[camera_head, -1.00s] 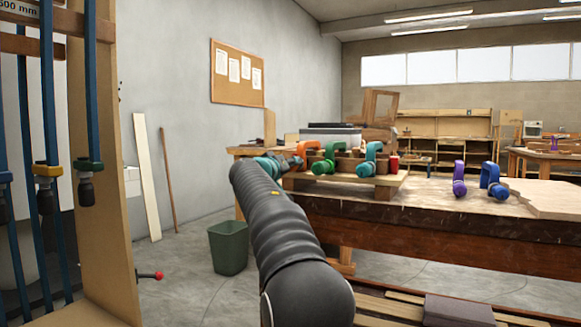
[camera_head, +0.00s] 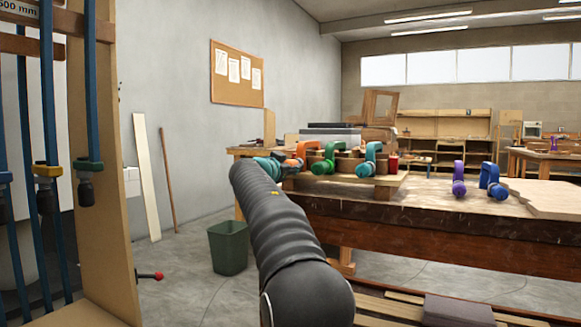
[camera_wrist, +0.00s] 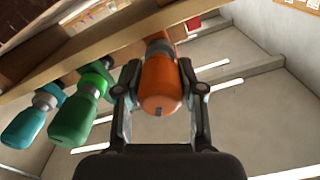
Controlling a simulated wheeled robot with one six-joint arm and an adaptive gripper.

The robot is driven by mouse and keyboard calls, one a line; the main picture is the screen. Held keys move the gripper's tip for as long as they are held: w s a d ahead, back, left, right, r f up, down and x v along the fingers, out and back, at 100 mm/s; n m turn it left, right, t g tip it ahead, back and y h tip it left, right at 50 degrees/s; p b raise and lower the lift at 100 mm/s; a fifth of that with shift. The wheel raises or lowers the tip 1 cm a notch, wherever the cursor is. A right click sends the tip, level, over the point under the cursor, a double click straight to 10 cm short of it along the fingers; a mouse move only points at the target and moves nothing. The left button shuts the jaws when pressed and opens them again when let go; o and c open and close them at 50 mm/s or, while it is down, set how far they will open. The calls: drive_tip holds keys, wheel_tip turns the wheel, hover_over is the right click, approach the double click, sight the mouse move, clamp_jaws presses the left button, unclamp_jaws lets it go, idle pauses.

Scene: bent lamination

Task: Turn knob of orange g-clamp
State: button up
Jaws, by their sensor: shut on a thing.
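The orange g-clamp (camera_head: 303,150) sits at the left end of the wooden form on the workbench. Its orange knob (camera_wrist: 161,84) shows large in the wrist view, with a dark slot at its near end. My gripper (camera_wrist: 160,88) has one finger on each side of the knob and is shut on it. In the head view my arm hides most of the gripper and the lower part of the orange clamp.
A green clamp (camera_head: 329,158) and a teal clamp (camera_head: 369,160) stand on the same form, right of the orange one. Purple (camera_head: 458,180) and blue (camera_head: 491,181) clamps stand farther right on the bench. A green bin (camera_head: 228,248) is on the floor.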

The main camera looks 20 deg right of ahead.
drive_tip(key=m, duration=1.2)
drive_tip(key=shift+m, duration=0.4)
idle(0.4)
drive_tip(key=o, duration=1.2)
drive_tip(key=shift+c, duration=0.2)
drive_tip(key=v, duration=0.7)
drive_tip(key=shift+a, duration=0.2)
drive_tip(key=shift+s, duration=0.15)
